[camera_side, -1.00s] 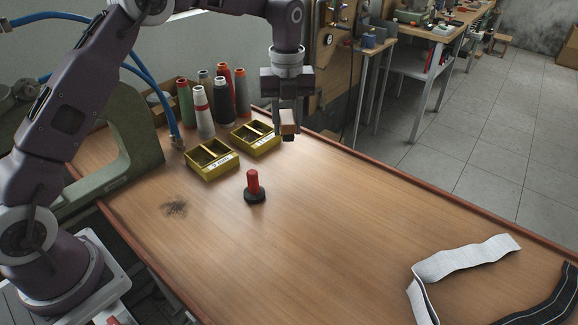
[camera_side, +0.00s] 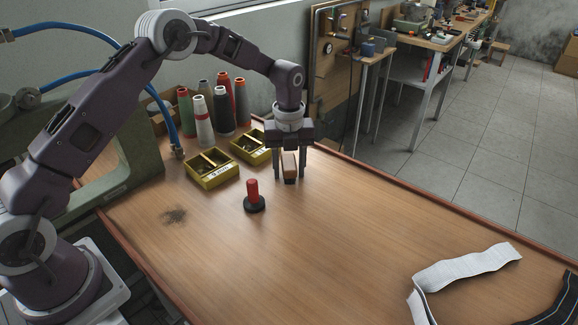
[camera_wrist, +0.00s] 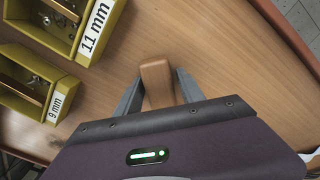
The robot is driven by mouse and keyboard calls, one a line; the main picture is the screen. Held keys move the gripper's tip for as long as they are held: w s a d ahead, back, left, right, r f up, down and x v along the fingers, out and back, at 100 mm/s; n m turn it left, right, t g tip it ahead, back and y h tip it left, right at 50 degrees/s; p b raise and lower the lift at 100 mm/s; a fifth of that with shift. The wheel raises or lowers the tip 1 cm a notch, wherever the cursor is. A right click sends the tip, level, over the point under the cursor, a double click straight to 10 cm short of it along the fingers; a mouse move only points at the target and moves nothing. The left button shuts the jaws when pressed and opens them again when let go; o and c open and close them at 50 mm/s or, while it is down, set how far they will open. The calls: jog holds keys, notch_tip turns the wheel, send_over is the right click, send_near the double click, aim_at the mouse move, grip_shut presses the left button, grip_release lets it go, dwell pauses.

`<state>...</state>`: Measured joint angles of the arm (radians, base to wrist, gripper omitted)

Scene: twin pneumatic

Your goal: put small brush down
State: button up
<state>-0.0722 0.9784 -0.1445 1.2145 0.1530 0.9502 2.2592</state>
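The small brush (camera_side: 289,165) has a light wooden body with a dark lower part. It stands on the wooden table near the far edge, right of the yellow bins. In the wrist view its brown wooden top (camera_wrist: 156,80) shows between my fingers. My gripper (camera_side: 290,176) points down around the brush. The bristles are mostly hidden.
Two yellow bins (camera_side: 213,184) of small parts lie left of the gripper, with thread spools (camera_side: 203,122) behind them. A red-handled tool on a black base (camera_side: 253,197) stands in front. Dark shavings (camera_side: 174,216) lie at left, a white strip (camera_side: 465,268) at right. The table's middle is clear.

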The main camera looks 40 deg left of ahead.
aim_at(289, 162)
jog(key=shift+o, duration=0.2)
jog(key=shift+r, duration=0.1)
notch_tip(289, 162, up, 11)
jog(key=shift+r, duration=0.1)
jog(key=s+r+n+t, duration=0.3)
jog(key=s+r+n, duration=0.9)
jog(key=s+r, duration=0.35)
jog(key=s+f+n+t, duration=0.1)
jog(key=s+f+n, duration=0.1)
jog(key=s+n, duration=0.5)
jog(key=s+f+n+t, duration=0.1)
jog(key=s+f+n, duration=0.1)
jog(key=s+n, duration=0.6)
jog(key=s, duration=0.5)
jog(key=shift+s, duration=0.2)
jog(key=shift+o, duration=0.5)
jog(key=shift+d, duration=0.1)
